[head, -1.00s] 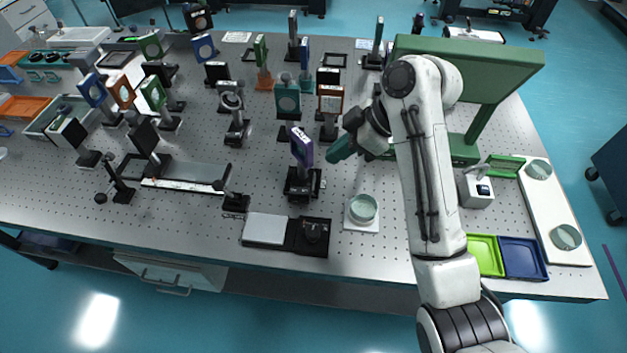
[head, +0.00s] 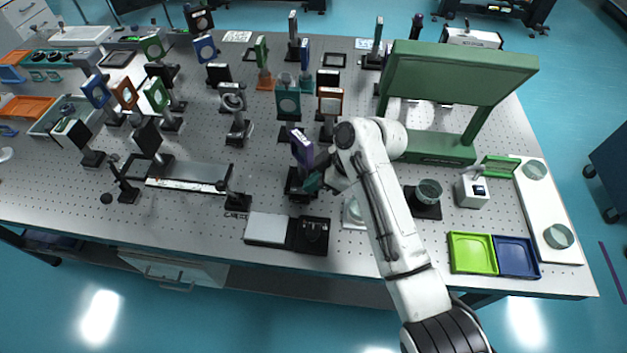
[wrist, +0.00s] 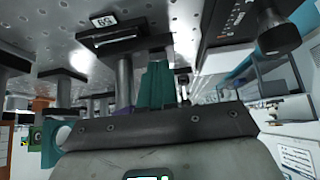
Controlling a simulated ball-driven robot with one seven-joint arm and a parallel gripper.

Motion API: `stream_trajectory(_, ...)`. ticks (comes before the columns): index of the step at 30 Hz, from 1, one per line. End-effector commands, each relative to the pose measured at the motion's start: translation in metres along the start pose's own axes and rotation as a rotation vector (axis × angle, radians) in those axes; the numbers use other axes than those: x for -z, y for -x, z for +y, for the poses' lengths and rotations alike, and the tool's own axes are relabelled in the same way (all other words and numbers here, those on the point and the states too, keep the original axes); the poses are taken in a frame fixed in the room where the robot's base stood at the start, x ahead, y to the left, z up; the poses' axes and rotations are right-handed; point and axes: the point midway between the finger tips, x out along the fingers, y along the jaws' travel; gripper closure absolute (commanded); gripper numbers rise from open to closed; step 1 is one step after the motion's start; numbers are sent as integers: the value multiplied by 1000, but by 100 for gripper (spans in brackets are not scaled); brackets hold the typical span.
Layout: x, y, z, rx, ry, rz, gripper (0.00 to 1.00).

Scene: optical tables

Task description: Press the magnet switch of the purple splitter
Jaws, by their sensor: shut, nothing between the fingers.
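The purple splitter (head: 301,146) stands upright on a black base (head: 299,186) near the middle of the table in the head view. In the wrist view, which looks upside down, the shut, empty fingers (wrist: 159,72) reach toward a black base (wrist: 120,47) with a white number label. A post rises from it beside the fingers, with a sliver of purple (wrist: 124,112) behind my gripper's edge. I cannot tell whether the fingertips touch the base. I cannot make out the magnet switch.
A white-and-black flat device (head: 267,228) lies in front of the splitter. Other upright mounts, including a teal one (head: 288,100), stand close behind. Green (head: 472,271) and blue (head: 517,275) trays lie at the front right.

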Motion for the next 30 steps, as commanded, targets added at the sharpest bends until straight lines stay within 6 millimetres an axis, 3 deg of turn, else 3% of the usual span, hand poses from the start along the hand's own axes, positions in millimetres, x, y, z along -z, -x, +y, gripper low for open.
stream_trajectory(7,-1,-1,0,0,-1,3,100)
stream_trajectory(13,-14,-11,0,0,-3,90,100)
stream_trajectory(30,0,5,0,1,0,88,100)
